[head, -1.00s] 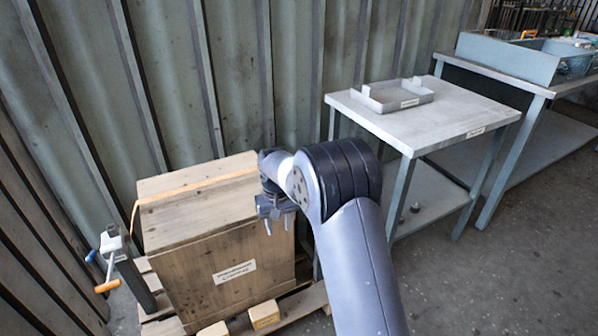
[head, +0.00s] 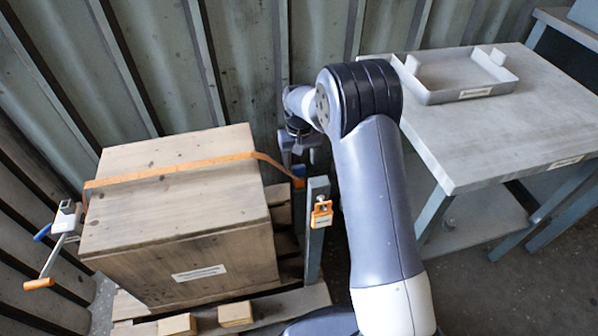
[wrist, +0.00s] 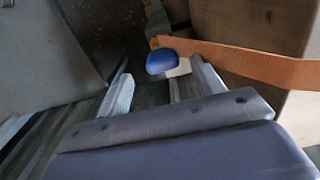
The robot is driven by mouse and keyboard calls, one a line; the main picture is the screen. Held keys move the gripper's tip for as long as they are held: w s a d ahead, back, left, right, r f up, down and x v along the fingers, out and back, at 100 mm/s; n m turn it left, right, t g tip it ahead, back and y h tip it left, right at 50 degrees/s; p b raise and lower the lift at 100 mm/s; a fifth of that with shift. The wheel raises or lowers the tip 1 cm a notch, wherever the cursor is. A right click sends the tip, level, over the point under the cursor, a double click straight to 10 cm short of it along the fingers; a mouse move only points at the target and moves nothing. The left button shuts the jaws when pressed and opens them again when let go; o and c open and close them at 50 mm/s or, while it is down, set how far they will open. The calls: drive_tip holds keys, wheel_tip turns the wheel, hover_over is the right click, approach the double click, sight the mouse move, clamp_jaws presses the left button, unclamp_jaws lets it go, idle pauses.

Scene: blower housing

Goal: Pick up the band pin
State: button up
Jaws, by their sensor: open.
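The band pin appears to be the small blue-headed part at the right end of the orange band (head: 190,168).
The band crosses a wooden crate (head: 165,215) on a pallet. A grey post (head: 315,250) with an orange lock-like piece (head: 321,214) stands at its right. A crank ratchet (head: 65,222) is at left. A table (head: 510,130) bears a grey tray (head: 455,97).

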sight(299, 166)
wheel_tip(299, 166, down, 5)
drive_tip(key=shift+s+a+r+b, duration=0.1)
drive_tip(key=shift+a+b, duration=0.05)
drive_tip(key=shift+b, duration=0.45)
drive_tip(key=c, duration=1.1)
